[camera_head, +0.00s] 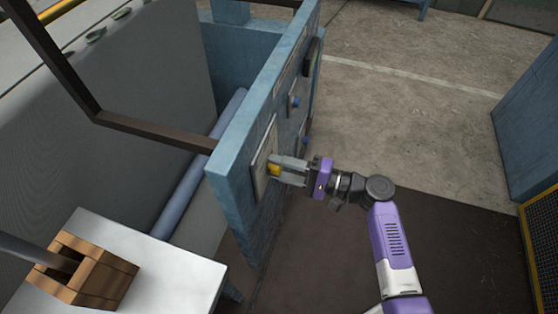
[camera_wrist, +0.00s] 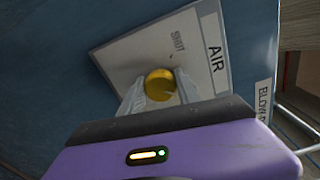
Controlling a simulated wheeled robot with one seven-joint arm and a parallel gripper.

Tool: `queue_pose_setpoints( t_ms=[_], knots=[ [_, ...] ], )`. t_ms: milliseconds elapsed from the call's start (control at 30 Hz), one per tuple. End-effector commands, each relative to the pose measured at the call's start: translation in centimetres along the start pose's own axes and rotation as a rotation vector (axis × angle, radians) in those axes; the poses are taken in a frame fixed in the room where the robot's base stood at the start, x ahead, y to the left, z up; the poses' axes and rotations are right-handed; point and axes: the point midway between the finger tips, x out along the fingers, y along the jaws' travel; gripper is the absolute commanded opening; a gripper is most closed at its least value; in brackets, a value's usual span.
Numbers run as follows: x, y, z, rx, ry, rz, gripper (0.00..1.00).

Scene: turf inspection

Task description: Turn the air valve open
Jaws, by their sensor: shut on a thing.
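The air valve is a round yellow knob (camera_wrist: 160,85) on a pale plate (camera_wrist: 125,55) marked "AIR", with "SHUT" lettered above the knob in the wrist view. In the head view the yellow knob (camera_head: 274,170) sticks out from the plate on the blue panel (camera_head: 232,180). My gripper (camera_head: 279,170) reaches the panel from the right, its fingers at the knob. In the wrist view my gripper (camera_wrist: 159,92) has one grey finger on each side of the knob, shut on it. The fingers hide the knob's sides, and any "OPEN" mark is out of sight.
A label starting "BLOW" (camera_wrist: 263,102) is beside the plate. Farther along the panel is a blue knob (camera_head: 295,101). A white table (camera_head: 165,285) with a wooden block (camera_head: 105,280) stands at lower left. A blue cabinet (camera_head: 527,120) stands at right; the floor between is clear.

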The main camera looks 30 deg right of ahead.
Motion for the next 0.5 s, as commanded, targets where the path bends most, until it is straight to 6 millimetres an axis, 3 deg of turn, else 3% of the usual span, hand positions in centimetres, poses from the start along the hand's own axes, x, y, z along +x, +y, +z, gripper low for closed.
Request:
queue_pose_setpoints(
  t_ms=[500],
  knots=[
    [0.12, -0.31, 0.31, 0.086, -0.011, -0.005, 0.0]
  ],
)
